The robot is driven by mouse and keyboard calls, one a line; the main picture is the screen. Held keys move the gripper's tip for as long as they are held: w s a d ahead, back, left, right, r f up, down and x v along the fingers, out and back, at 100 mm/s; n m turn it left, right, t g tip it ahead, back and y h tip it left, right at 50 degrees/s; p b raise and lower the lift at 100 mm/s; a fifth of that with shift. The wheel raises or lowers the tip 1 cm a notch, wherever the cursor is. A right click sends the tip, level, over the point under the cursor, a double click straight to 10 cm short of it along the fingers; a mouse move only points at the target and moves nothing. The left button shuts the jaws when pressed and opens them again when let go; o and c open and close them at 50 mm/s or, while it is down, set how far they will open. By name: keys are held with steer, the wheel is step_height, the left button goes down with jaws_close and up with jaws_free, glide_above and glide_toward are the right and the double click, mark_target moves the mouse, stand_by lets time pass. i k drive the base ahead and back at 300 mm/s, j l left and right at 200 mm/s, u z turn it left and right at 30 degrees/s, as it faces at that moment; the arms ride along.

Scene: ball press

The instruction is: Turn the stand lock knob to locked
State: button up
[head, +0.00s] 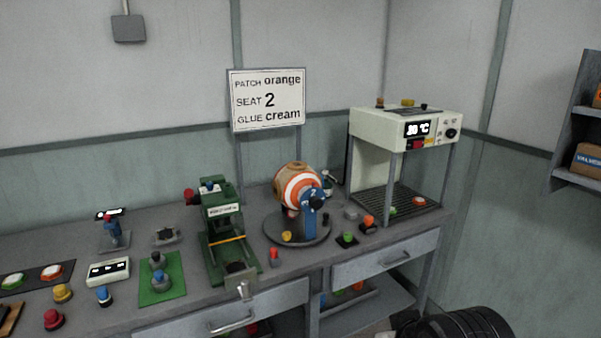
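The ball stand (298,238) is a round dark grey base on the bench, right of the green press. An orange, white and tan ball (297,187) is held on it. A blue bracket (314,203) with a "2" stands at the ball's right front. A small yellow knob (286,236) sits at the front left of the base, and a small dark knob (326,217) shows at the right. I cannot tell which is the lock knob, nor its setting. My gripper is not in view.
A green press (222,225) stands left of the stand. Small green (347,238) and orange (368,221) knobbed pieces lie close on its right, before a cream heater cabinet (380,130). A sign (267,100) hangs behind. A black ribbed object (465,325) is at the bottom right.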

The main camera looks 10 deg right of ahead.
mark_target(287, 235)
steer(key=i+j+z, duration=0.25)
steer(key=i, duration=0.25)
steer(key=i+j+z, duration=0.3)
steer(key=i+j, duration=0.15)
